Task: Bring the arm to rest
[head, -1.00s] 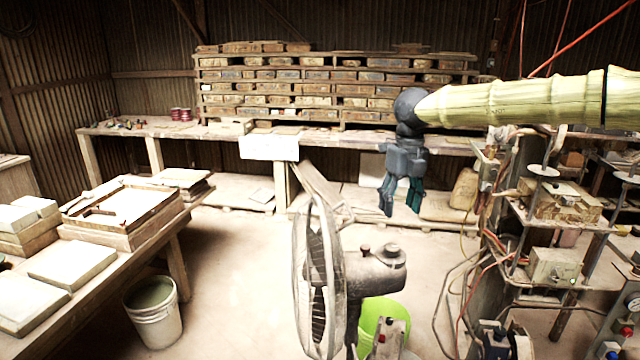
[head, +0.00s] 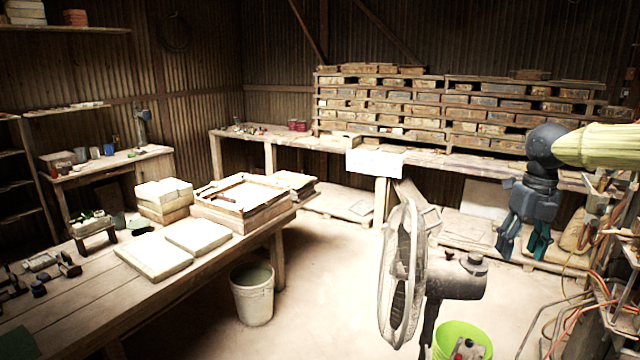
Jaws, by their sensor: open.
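My gripper (head: 522,252) hangs at the right of the head view, pointing down, with its two dark fingers apart and nothing between them. My arm (head: 600,146) comes in from the right edge in a pale, ribbed, bamboo-like cover. The gripper shows in front of the far bench and pallet area, and touches nothing that I can see. The rest of the arm is outside the frame.
A standing fan (head: 402,275) is left of my gripper, with a green bucket (head: 450,335) by it. A worktable (head: 200,290) with tiles and a wooden frame (head: 240,197) fills the left. A white bucket (head: 253,296) stands beside it. Cables and racks crowd the right edge.

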